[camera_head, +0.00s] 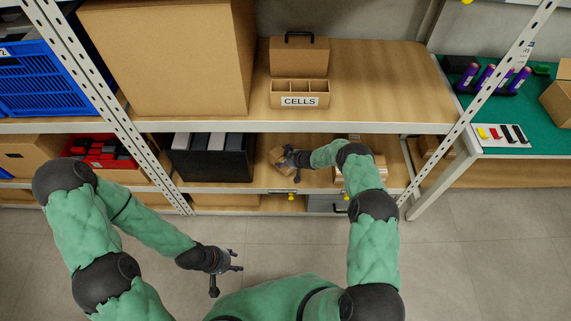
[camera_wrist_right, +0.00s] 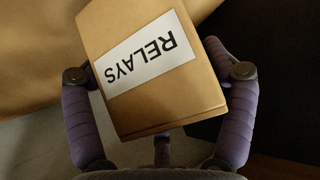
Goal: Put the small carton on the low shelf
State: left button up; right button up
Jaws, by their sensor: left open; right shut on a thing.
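The small carton (camera_wrist_right: 120,40) is brown with a white label reading RELAYS, upside down in the right wrist view. It sits between the fingers of my right gripper (camera_wrist_right: 160,90), which is shut on it. In the head view the carton (camera_head: 278,154) and my right gripper (camera_head: 290,157) are over the low shelf (camera_head: 240,187), under the upper board. I cannot tell whether the carton touches the shelf. My left gripper (camera_head: 226,272) is open and empty, low in front of the rack.
A black file box (camera_head: 208,166) stands just left of the carton.

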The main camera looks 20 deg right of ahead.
notch_tip(320, 180, down, 3)
jog(key=shift+s+r+b, duration=0.1)
jog(key=shift+r+b, duration=0.1)
jog(key=shift+b, duration=0.1)
jog(key=shift+r, duration=0.15)
jog(key=o, duration=1.3)
jog(key=shift+f, duration=0.25)
jog(key=shift+r, duration=0.15)
